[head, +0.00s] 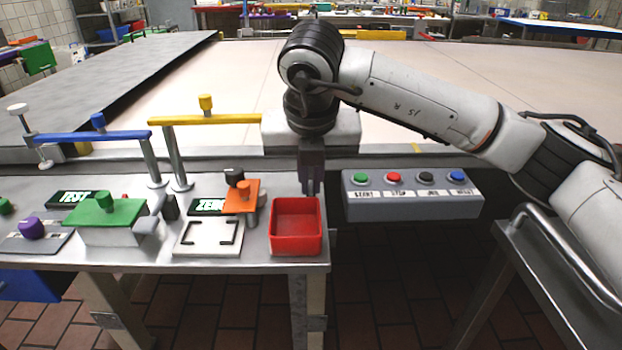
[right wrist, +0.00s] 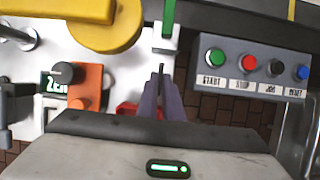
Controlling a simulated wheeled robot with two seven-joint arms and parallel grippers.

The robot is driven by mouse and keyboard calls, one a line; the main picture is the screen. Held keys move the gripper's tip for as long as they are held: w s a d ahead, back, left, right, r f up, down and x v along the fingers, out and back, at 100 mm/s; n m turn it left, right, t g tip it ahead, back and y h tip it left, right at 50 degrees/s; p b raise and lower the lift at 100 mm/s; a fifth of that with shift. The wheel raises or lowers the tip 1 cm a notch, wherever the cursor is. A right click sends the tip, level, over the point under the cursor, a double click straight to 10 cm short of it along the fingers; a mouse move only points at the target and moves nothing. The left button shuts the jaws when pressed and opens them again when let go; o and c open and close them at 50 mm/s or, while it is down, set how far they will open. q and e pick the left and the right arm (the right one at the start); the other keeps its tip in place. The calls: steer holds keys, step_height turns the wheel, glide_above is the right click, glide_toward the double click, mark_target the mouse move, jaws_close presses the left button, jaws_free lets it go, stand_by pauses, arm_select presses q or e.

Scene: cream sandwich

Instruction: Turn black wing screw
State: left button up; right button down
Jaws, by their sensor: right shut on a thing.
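My right gripper (head: 311,188) points straight down at the right end of the steel table, just behind the red bin. In the right wrist view its two dark fingers (right wrist: 163,88) are close together. A thin black piece, which looks like the black wing screw (right wrist: 161,69), shows between the fingertips. Most of it is hidden by the fingers, and in the head view I cannot make it out. My left gripper is not in view.
The red bin (head: 296,232) is just in front of my right gripper. A button box (head: 411,196) is to the right. The yellow bar (head: 205,119) and orange block (head: 241,196) with a black knob (head: 234,175) are to the left.

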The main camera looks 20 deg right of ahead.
steer(key=c, duration=1.9)
jaws_free()
steer(key=shift+f, duration=0.1)
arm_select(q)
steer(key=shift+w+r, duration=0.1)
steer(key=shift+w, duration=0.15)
arm_select(e)
steer(key=v, duration=1)
steer(key=shift+r, duration=0.2)
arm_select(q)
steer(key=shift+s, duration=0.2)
